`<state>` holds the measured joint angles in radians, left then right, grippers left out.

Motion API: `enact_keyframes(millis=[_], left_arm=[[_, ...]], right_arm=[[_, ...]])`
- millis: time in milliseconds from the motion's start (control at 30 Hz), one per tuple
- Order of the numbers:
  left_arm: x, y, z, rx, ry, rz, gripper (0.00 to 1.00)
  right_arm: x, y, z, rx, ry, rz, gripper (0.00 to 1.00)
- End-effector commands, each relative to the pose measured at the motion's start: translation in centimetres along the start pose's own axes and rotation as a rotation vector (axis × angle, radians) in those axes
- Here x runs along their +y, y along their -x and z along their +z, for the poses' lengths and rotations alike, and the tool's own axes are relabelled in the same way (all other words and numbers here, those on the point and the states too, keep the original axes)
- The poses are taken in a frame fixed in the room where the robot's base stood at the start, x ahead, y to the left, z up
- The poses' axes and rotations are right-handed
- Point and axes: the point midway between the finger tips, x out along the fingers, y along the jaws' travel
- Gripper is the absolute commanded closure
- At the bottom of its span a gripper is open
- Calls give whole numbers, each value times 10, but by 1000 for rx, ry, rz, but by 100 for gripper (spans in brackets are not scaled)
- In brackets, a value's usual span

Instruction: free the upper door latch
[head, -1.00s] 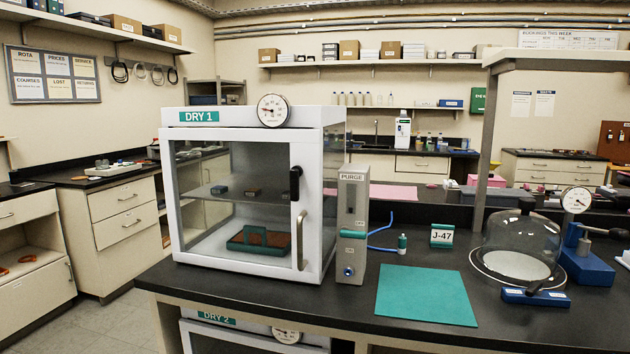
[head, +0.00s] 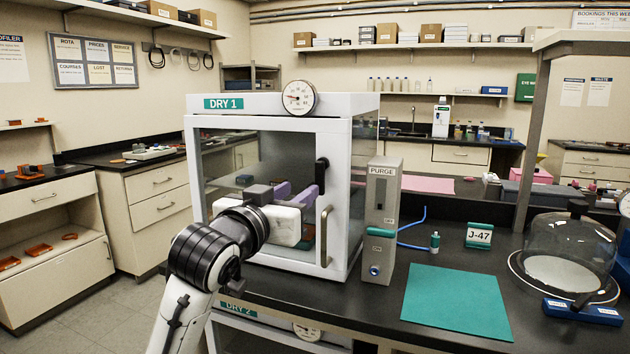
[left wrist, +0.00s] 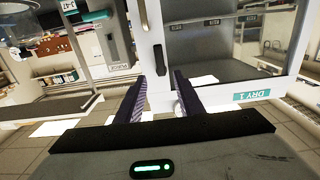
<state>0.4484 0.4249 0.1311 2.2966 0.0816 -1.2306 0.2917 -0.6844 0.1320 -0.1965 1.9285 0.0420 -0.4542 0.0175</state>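The dry cabinet marked DRY 1 (head: 222,104) stands on the bench with its glass door shut. The upper door latch (head: 321,171) is a black upright piece on the right door frame, above the silver handle (head: 325,237). In the left wrist view the cabinet appears upside down, with the latch (left wrist: 159,60) just beyond the fingertips, roughly in line with the gap. My left gripper (head: 300,191) is open and empty in front of the door, its dark purple fingers pointing toward the latch. It also shows in the left wrist view (left wrist: 161,78). Contact with the latch is not visible. My right gripper is out of view.
The grey PURGE box (head: 382,212) stands close to the cabinet's right side. A round gauge (head: 299,98) sits at the cabinet's top front. A green mat (head: 457,302) lies bare on the bench, with a glass dome (head: 568,250) to its right.

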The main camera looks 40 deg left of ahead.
Motion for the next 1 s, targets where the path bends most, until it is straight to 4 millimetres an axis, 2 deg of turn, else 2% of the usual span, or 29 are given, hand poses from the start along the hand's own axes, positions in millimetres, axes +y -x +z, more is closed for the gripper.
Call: enact_keyframes(millis=[167,300,500,700,1000], left_arm=[[-1,-24,-2,1,1,-3,66],[-1,-52,-2,0,0,-3,66],[-1,-83,-2,0,0,-3,66],[0,-98,-1,2,-1,-1,66],[0,-100,-1,2,-1,-1,66]], right_arm=[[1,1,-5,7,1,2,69],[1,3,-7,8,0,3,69],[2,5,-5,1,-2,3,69],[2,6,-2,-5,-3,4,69],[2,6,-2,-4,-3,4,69]])
